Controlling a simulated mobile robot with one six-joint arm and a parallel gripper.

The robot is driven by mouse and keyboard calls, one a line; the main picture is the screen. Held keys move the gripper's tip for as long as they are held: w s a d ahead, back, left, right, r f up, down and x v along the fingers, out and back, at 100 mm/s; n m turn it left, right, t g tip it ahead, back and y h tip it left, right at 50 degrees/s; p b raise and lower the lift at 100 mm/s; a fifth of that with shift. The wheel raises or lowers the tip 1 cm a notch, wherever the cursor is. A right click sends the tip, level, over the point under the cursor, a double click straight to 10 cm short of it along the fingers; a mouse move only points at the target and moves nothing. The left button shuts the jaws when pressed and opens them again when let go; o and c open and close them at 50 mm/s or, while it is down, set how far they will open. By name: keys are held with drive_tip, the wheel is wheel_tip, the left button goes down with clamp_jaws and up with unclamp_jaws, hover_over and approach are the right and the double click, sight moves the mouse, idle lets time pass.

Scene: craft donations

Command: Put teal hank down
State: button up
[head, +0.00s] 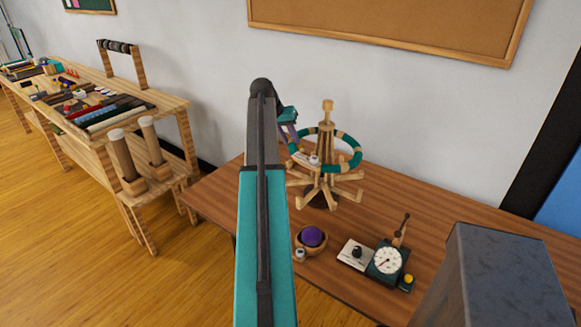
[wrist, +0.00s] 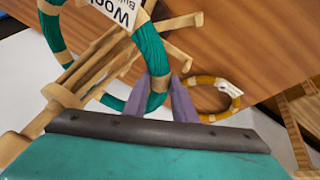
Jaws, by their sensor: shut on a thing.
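The teal hank (head: 349,141) is a ring of teal yarn with tan bands and a white label. In the head view it appears to loop around the upper part of a wooden stand (head: 325,150), above its spread arms. The hank (wrist: 152,55) also shows in the wrist view, with wooden parts of the stand (wrist: 85,68) across it. My gripper (head: 291,135) is at the left side of the ring. Its purple-grey fingers (wrist: 167,85) are shut on the hank's edge in the wrist view. Whether the hank touches the stand is unclear.
A bowl with a purple ball (head: 312,237) and a dial scale (head: 386,263) stand on the brown table (head: 450,230) in front of the stand. A mustard ring (wrist: 238,100) shows beyond my fingers. A cluttered wooden bench (head: 170,108) is at left. Bare tabletop lies right of the stand.

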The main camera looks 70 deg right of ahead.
wheel_tip(320, 180, down, 10)
drive_tip(key=p, duration=0.2)
idle(0.5)
drive_tip(key=shift+f+p, duration=0.55)
drive_tip(key=shift+f, duration=1.35)
clamp_jaws()
drive_tip(key=o, duration=1)
unclamp_jaws()
drive_tip(key=shift+o, duration=0.2)
drive_tip(key=shift+f, duration=0.1)
drive_tip(key=b+v, duration=0.4)
drive_tip(key=v, duration=0.9)
drive_tip(key=shift+r, duration=0.35)
